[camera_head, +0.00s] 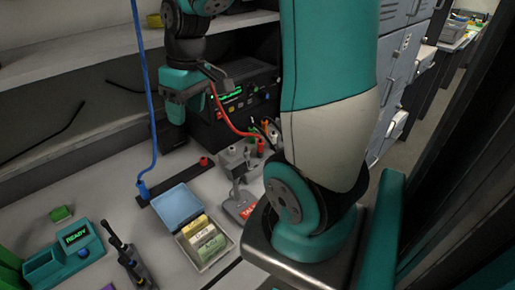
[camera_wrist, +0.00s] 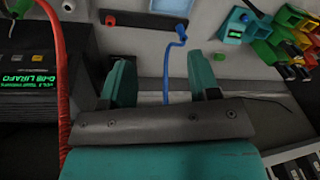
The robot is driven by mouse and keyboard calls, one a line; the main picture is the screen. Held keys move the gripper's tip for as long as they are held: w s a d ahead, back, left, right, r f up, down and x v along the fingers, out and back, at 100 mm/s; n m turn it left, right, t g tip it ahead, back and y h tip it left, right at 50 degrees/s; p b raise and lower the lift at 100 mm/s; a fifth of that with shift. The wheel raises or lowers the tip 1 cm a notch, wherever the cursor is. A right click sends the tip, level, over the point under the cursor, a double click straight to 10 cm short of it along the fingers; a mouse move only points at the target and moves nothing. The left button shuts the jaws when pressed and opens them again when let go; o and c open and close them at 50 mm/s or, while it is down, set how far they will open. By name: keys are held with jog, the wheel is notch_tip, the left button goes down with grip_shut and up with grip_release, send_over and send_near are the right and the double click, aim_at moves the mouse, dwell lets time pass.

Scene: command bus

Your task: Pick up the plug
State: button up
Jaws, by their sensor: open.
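A blue plug (camera_head: 143,190) on a blue cable (camera_head: 147,100) sits at the left end of a black strip on the table. In the wrist view the blue plug (camera_wrist: 181,28) is beyond my fingers, with its cable running down between them in the picture. A red socket or plug (camera_head: 204,161) is at the strip's other end; it also shows in the wrist view (camera_wrist: 110,20). My gripper (camera_head: 176,112) is above and behind the strip, near the black device. In the wrist view my gripper (camera_wrist: 165,82) is open, its teal fingers apart, with nothing visibly held.
A black device (camera_head: 235,112) with a green display stands behind, and a red cable (camera_head: 228,118) hangs in front of it. A blue-lidded box (camera_head: 180,207) with cards, a teal READY unit (camera_head: 65,253) and a grey stand (camera_head: 240,203) occupy the table. A shelf overhangs the back.

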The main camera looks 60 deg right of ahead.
jog(key=s+d+f+m, duration=0.1)
jog(key=d+f, duration=0.1)
jog(key=d, duration=0.5)
jog(key=s+d+f+m, duration=0.1)
jog(key=s+d+m, duration=0.1)
jog(key=d, duration=0.5)
jog(key=m+g+h, duration=0.1)
send_over(261, 143)
notch_tip(261, 143, down, 2)
jog(key=f, duration=0.1)
jog(key=shift+m, duration=0.3)
jog(key=f, duration=1)
jog(key=shift+s+d+f, duration=0.3)
jog(key=shift+w+f+p, duration=0.25)
jog(key=shift+f+p, duration=0.2)
jog(key=shift+f, duration=1.1)
jog(key=shift+w+f+p, duration=0.2)
jog(key=shift+f+p, duration=0.25)
jog(key=shift+f, duration=1.05)
jog(key=c, duration=0.9)
